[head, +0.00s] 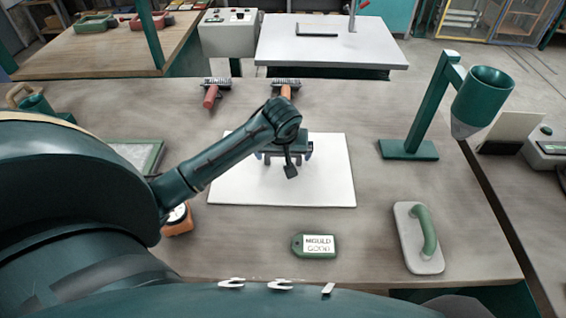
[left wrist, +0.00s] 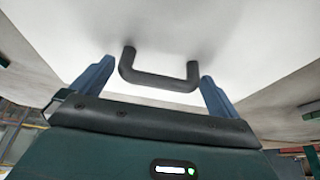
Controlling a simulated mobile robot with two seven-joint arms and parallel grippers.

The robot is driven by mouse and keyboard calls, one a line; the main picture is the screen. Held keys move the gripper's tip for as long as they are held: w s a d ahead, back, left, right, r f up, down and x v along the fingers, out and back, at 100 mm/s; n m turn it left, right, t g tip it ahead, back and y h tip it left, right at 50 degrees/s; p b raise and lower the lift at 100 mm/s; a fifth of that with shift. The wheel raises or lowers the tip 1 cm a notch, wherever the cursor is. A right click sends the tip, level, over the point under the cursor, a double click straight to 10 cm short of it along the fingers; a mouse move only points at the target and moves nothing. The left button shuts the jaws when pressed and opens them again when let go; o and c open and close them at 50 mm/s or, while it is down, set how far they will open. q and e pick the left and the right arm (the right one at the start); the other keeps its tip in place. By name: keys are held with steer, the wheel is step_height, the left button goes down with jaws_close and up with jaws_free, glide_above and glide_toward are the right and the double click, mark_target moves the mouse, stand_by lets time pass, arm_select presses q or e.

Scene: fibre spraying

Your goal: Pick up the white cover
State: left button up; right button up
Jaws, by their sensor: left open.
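The white cover (head: 325,185) is a flat white sheet lying on the middle of the workbench. My left gripper (head: 287,157) is over its upper part and hides some of it. In the left wrist view, the underside-lit white surface (left wrist: 225,35) fills the top, with a dark U-shaped handle (left wrist: 158,80) on it. The two blue fingers of my left gripper (left wrist: 157,72) are open, one on each side of the handle, and nothing is gripped. My right gripper is not in view.
A green-handled float (head: 420,240) lies at the right, and a green stand with a cup (head: 482,97) rises behind it. A green tag (head: 315,246) is in front of the cover. A shallow tray (head: 140,153) is at left.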

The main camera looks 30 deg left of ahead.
arm_select(q)
steer(key=shift+f, duration=0.1)
steer(key=shift+c, duration=0.2)
steer(key=shift+w, duration=0.1)
steer(key=c, duration=1)
